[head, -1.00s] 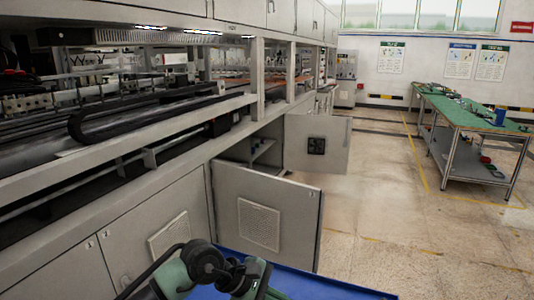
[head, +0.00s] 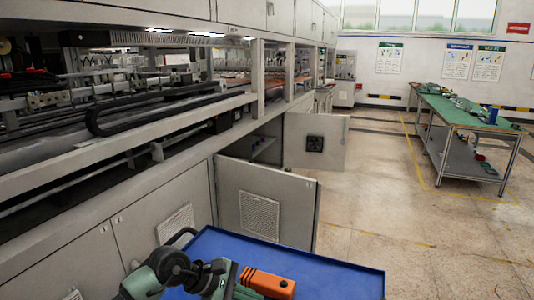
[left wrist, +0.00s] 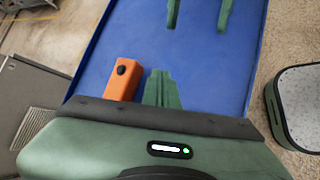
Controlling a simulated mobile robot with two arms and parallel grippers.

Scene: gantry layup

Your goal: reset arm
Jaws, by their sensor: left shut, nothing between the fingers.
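My left arm (head: 165,270) reaches in at the bottom of the head view, over a blue tray surface (head: 335,275). My left gripper (left wrist: 162,78) is green and shows in the left wrist view, shut and empty above the blue surface (left wrist: 200,65). An orange block-like thing with a dark knob (left wrist: 122,80) is beside its fingers, on their left in that view. The orange thing also shows in the head view (head: 268,283), right of my wrist. I cannot tell if it touches the gripper. My right gripper is not identifiable in either view.
Two green prongs (left wrist: 223,14) show at the top of the left wrist view; I cannot tell what they belong to. A long machine (head: 120,165) with open cabinet doors (head: 265,205) lines the left. A green-topped workbench (head: 465,115) stands far right. Floor (head: 380,215) between is clear.

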